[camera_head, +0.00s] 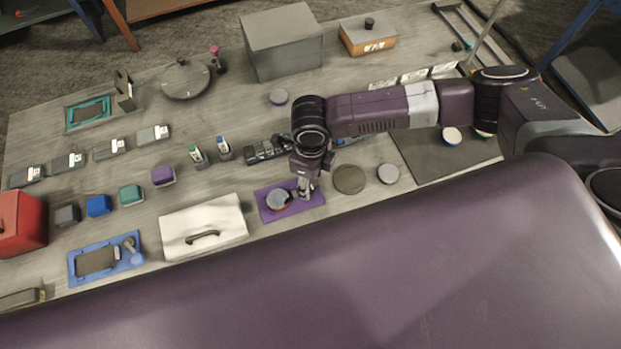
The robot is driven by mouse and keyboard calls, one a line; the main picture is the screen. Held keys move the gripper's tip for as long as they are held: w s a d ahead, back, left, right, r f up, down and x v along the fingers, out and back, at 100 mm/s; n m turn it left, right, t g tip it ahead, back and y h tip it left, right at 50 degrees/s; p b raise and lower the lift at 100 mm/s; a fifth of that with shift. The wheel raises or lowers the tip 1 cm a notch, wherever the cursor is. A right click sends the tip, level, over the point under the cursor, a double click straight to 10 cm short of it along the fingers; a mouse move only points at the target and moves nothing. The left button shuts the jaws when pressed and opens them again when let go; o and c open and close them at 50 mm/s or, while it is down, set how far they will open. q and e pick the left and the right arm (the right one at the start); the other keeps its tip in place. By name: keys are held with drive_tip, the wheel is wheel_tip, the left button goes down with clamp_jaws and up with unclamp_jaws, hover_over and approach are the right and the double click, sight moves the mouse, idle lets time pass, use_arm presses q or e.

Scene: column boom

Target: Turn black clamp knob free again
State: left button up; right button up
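My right arm reaches in from the right, and its gripper (306,190) points down over the purple plate (312,201) near the middle of the table. A grey round piece (278,200) sits on that plate, just left of the fingertips. The fingers are small here, and I cannot tell whether they are open or shut, or whether they touch anything. I cannot pick out the black clamp knob with certainty; the gripper may hide it. A small black knob (370,22) tops the wooden box (372,40) at the back. My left gripper is not in view.
A white case (203,222) stands left of the purple plate. Round discs (349,179) lie to its right. A row of dark blocks (266,151) is close behind the gripper. A grey box (283,45) stands at the back. A red case (20,225) is far left.

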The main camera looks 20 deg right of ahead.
sight(311, 184)
wheel_tip(311, 184, up, 12)
idle(0.6)
drive_tip(key=shift+s+f, duration=0.1)
idle(0.4)
